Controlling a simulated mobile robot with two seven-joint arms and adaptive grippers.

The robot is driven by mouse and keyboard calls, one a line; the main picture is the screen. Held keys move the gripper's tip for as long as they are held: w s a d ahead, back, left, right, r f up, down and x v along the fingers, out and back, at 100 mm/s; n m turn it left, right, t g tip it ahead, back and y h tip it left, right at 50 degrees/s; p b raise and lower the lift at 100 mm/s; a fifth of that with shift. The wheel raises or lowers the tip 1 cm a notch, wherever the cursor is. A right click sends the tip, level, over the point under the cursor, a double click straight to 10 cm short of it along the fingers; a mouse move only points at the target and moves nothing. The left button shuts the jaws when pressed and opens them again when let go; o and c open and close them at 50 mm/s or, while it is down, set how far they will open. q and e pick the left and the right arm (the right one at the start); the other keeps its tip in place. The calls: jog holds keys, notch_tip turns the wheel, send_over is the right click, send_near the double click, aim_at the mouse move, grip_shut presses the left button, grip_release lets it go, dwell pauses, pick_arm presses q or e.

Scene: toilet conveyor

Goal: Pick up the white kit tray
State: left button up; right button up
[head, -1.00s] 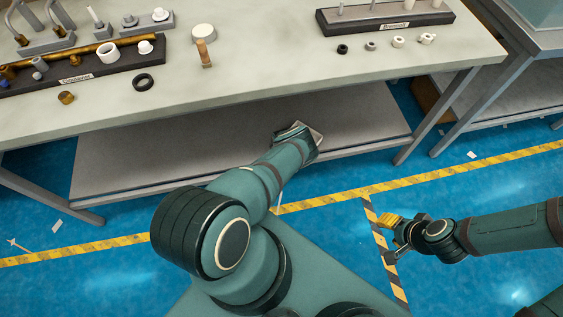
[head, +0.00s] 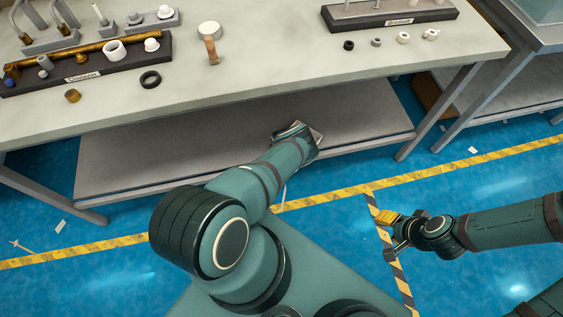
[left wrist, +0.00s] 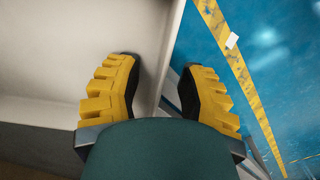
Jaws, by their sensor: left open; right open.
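I cannot make out a white kit tray for certain. In the left wrist view a pale, flat surface (left wrist: 60,60) with a straight raised edge fills the left side. I cannot tell whether it is the tray or the shelf. My left gripper (left wrist: 162,68) is open, its two yellow fingers on either side of that edge. In the head view my left arm reaches to the shelf under the table, and its wrist hides the fingers and what lies beyond them. My right gripper (head: 386,236) is open and empty above the blue floor, well clear of the table.
The grey lower shelf (head: 160,160) looks bare left of my arm. Above it, the tabletop (head: 270,65) overhangs and carries dark holders, rings and a stamp-like tool (head: 210,38). A table leg (head: 430,120) stands at the right. The floor in front has yellow-black tape (head: 330,198).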

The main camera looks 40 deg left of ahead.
pick_arm(q)
jog(key=shift+r, duration=0.1)
jog(key=shift+w+a+r, duration=0.1)
jog(key=shift+r, duration=0.45)
notch_tip(320, 180, up, 11)
jog(key=shift+f, duration=0.1)
jog(key=shift+c, duration=0.2)
